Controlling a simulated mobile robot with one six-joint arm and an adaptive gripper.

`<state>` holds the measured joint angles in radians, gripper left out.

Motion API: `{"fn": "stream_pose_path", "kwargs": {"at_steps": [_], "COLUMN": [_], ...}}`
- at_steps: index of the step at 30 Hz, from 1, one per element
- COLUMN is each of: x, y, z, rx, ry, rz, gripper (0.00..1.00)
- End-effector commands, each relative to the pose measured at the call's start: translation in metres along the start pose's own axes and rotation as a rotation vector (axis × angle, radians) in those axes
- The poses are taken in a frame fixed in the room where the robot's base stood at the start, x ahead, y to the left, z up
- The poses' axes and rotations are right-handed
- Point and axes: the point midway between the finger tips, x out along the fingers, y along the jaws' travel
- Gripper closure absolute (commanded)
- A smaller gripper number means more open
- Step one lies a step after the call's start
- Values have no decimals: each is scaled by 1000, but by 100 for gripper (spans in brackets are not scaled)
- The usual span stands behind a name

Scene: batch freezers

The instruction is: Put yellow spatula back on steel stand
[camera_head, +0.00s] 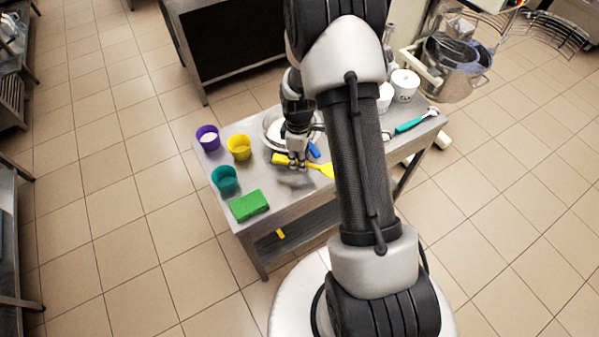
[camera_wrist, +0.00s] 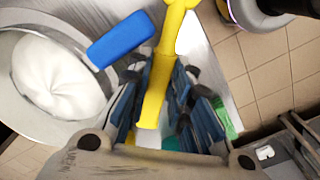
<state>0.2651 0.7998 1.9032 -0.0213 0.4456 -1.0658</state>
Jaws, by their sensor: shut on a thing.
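The yellow spatula (camera_head: 325,170) is held by my gripper (camera_head: 297,164) above the steel table (camera_head: 226,159), roughly level. In the wrist view my gripper (camera_wrist: 160,92) is shut on the yellow handle (camera_wrist: 154,100), which runs between the fingers. The spatula's far end (camera_wrist: 176,24) reaches the top edge of that view. In the head view its right end is partly hidden behind my arm. I cannot make out a steel stand apart from the steel table.
A metal bowl (camera_wrist: 20,95) with white contents and a blue-handled tool (camera_wrist: 120,40) are close beside my gripper. Purple (camera_head: 208,139), yellow (camera_head: 239,148) and teal (camera_head: 225,180) cups and a green block (camera_head: 249,206) stand left. A teal-handled tool (camera_head: 410,125) lies right.

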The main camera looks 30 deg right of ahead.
Motion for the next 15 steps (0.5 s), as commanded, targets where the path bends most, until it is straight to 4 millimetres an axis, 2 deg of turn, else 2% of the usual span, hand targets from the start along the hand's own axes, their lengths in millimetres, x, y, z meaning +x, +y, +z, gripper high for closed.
{"fn": "stream_pose_path", "kwargs": {"at_steps": [1, 8, 15], "x": [11, 26, 61], "y": [0, 1, 0], "z": [0, -1, -1], "rx": [0, 0, 0], "ry": [0, 1, 0], "rz": [0, 1, 0], "gripper": [100, 100, 100]}}
